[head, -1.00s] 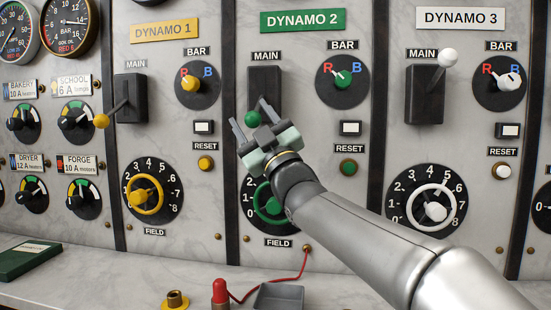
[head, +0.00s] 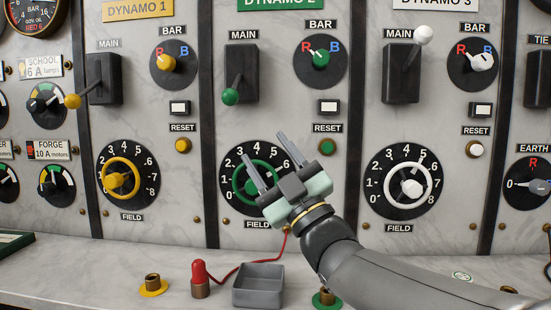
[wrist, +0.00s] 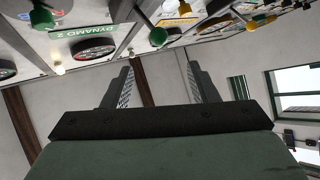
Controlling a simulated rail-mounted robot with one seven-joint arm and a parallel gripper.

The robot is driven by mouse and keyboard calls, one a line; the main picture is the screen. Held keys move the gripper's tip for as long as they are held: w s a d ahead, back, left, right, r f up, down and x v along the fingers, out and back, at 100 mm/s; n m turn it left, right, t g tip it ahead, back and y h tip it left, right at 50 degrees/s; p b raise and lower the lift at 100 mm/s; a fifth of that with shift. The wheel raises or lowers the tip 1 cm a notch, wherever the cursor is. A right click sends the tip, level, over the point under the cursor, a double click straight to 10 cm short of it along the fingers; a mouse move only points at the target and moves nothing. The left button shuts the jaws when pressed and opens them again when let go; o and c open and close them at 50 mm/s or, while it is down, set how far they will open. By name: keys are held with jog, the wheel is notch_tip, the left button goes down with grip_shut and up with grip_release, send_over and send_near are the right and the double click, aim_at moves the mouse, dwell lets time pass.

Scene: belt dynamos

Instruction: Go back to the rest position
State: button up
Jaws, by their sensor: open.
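My gripper (head: 270,158) is open and empty in the head view. It stands in front of the Dynamo 2 panel and covers part of the green field wheel (head: 240,188). In the wrist view my gripper's two fingers (wrist: 158,85) point up and apart, with nothing between them. The Dynamo 2 main lever has a green knob (head: 230,97), which hangs low. The green bar selector (head: 321,58) and the green reset button (head: 326,146) are clear of my gripper. The Dynamo 2 sign (wrist: 72,32) shows in the wrist view.
Dynamo 1's yellow-knobbed lever (head: 72,101) and Dynamo 3's white-knobbed lever (head: 423,35) jut from the board. On the ledge stand a grey tray (head: 258,300), a red plug (head: 199,272) with a red cord, a yellow-based socket (head: 153,285) and a green-based socket (head: 325,300).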

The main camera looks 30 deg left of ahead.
dwell(0.3)
jog(key=w+d+f+m+t+h+p, duration=0.35)
jog(key=w+d+m+h+p, duration=0.2)
jog(key=d+h, duration=0.2)
jog(key=w+d+f+m+t+h+p, duration=0.2)
jog(key=w+d+f+m+h+p, duration=0.2)
jog(key=w+d+m+h+p, duration=0.25)
jog(key=s+d+f+m+g+h+p, duration=0.1)
jog(key=s+d+f+m+h+p, duration=0.1)
jog(key=d+f+h, duration=0.3)
jog(key=s+d+f+m+g+h+p, duration=0.1)
jog(key=d+m+g+h+p, duration=0.1)
jog(key=d, duration=0.4)
jog(key=s+d+f+m+g+h+p, duration=0.1)
jog(key=s+d+f+m+g+p, duration=0.2)
jog(key=s+d, duration=0.4)
jog(key=s+d+f+m+g+h+p, duration=0.2)
jog(key=s+d+g+p, duration=0.4)
jog(key=s, duration=1.1)
jog(key=shift+d+f+m+g+h, duration=0.3)
jog(key=shift+d+f+m+g, duration=0.35)
jog(key=shift+f+g, duration=0.4)
jog(key=shift+o, duration=0.2)
jog(key=shift+r, duration=0.2)
